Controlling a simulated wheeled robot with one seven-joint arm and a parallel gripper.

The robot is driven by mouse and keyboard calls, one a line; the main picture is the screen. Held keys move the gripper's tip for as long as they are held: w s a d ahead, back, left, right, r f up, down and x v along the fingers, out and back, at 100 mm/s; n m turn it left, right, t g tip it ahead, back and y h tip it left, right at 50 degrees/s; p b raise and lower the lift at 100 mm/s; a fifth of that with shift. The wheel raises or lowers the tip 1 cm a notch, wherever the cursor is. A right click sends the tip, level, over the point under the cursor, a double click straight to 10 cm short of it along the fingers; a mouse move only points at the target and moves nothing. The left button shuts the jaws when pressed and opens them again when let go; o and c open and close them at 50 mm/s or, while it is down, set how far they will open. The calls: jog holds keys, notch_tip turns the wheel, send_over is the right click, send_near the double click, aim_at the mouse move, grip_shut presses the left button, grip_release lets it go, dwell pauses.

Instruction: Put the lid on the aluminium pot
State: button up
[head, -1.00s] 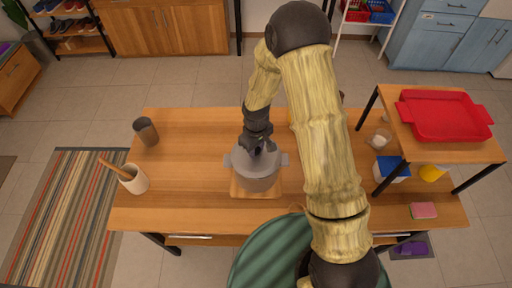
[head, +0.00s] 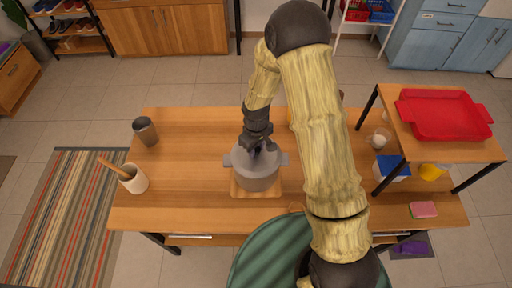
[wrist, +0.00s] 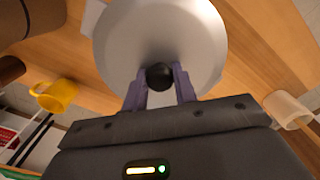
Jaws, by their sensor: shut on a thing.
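The aluminium pot (head: 257,183) stands on a wooden board (head: 240,191) near the middle of the table, its side handles showing left and right. The grey round lid (wrist: 160,35) fills the upper middle of the wrist view. My gripper (wrist: 160,78) is shut on the lid's black knob (wrist: 159,76). In the head view my gripper (head: 260,150) is right over the pot, with the lid at the pot's mouth. I cannot tell whether the lid rests fully on the rim, and the arm hides part of the pot's far side.
A dark cup (head: 145,131) and a white pot with a wooden utensil (head: 134,180) stand at the left of the table. A pink sponge (head: 423,210) lies front right.

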aim_at(256, 149)
jog(key=shift+f, duration=0.35)
jog(key=o, duration=1.6)
jog(key=shift+r+p, duration=2.4)
jog(key=shift+r, duration=1.15)
